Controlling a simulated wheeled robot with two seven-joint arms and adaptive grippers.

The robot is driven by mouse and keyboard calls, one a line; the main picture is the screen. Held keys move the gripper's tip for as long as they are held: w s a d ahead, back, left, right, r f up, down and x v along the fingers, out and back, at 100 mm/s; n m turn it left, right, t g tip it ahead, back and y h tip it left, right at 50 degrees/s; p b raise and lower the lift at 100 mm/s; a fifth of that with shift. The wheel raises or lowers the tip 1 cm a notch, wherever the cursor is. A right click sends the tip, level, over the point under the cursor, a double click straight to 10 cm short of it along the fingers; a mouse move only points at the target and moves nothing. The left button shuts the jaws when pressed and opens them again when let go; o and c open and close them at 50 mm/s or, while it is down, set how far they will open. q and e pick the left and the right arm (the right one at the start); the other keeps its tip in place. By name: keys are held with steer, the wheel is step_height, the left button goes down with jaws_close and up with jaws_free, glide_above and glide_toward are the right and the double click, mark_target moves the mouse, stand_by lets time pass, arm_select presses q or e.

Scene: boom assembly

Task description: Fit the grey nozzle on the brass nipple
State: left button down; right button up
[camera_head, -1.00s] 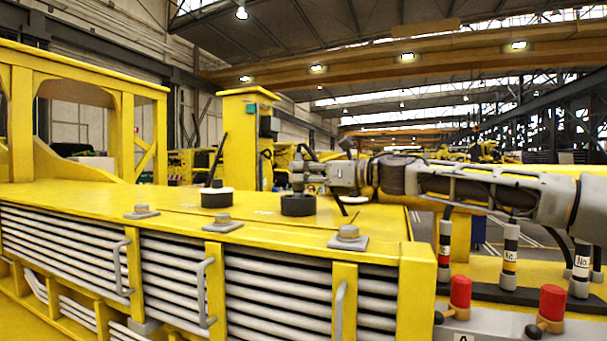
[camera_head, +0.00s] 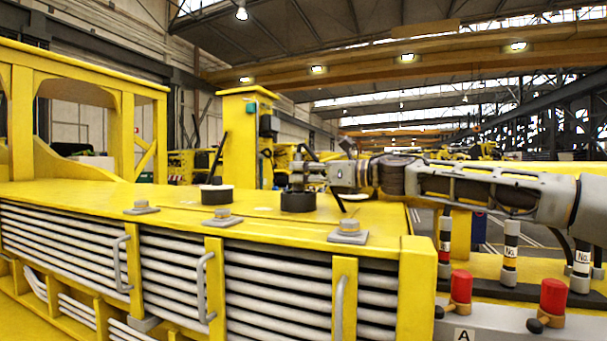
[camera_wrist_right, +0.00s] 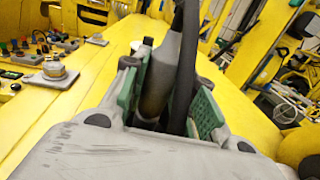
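My right gripper (camera_head: 300,174) reaches in from the right, over a black round holder (camera_head: 298,201) on the yellow deck. The right wrist view shows its two green-padded fingers (camera_wrist_right: 168,98) standing apart. A grey cylindrical part (camera_wrist_right: 156,82), which looks like the grey nozzle, stands between them, close to the left pad. A black hose (camera_wrist_right: 186,65) passes beside it, nearer the right pad. I see no firm grip on the part. I cannot make out the brass nipple for certain. My left gripper is not in view.
A second black holder with a white top (camera_head: 217,195) and a dark rod stands to the left on the deck. Bolted grey plates (camera_head: 349,233) line the front edge. Red-capped valves (camera_head: 553,297) and labelled hose ends (camera_head: 510,245) are at the right.

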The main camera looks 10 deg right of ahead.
steer(key=o, duration=0.5)
steer(key=shift+s+d, duration=0.1)
steer(key=shift+d, duration=0.05)
steer(key=v, duration=1.1)
steer(key=shift+s+d, duration=0.25)
stand_by(0.9)
